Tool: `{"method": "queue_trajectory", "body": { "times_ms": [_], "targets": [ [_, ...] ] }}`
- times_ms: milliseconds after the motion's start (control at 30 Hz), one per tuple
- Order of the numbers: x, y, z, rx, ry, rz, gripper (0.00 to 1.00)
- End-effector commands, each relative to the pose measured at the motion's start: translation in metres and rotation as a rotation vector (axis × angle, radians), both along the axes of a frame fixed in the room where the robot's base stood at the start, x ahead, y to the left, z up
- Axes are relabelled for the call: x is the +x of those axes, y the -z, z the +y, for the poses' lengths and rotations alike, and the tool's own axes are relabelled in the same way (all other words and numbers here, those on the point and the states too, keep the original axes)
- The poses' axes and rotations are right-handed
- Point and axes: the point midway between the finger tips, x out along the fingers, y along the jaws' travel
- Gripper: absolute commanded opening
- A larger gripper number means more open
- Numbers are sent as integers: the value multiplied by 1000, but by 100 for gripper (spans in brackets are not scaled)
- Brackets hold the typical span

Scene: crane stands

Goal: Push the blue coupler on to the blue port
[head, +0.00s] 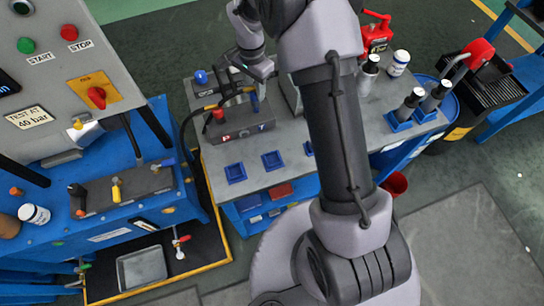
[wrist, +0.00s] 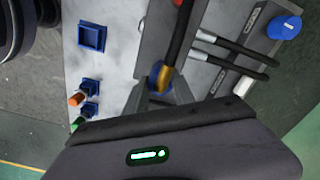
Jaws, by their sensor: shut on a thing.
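My gripper (head: 262,72) is above the grey bench, beyond my forearm in the head view. In the wrist view its fingers (wrist: 160,98) are closed around the blue coupler (wrist: 154,76), which shows a blue ring and a brass part at the end of a black hose (wrist: 182,35). In the head view a grey block (head: 240,131) with a red and a blue label lies just below my gripper. A red fitting (head: 218,115) stands at its left. I cannot make out the blue port, nor whether the coupler touches it.
A blue knob (head: 200,77) stands behind the block, near black hoses. Blue square holders (head: 235,173) line the bench front. A test cabinet (head: 60,75) is at left.

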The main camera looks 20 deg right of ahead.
Motion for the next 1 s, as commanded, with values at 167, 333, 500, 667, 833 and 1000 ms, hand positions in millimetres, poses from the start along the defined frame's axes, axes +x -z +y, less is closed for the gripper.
{"method": "queue_trajectory", "body": {
  "times_ms": [167, 333, 500, 667, 833, 1000],
  "targets": [
    [0, 0, 0, 1, 0, -1, 0],
    [0, 0, 0, 1, 0, -1, 0],
    [0, 0, 0, 1, 0, -1, 0],
    [0, 3, 0, 0, 0, 0, 0],
    [0, 7, 0, 0, 0, 0, 0],
    [0, 11, 0, 1, 0, -1, 0]
  ]
}}
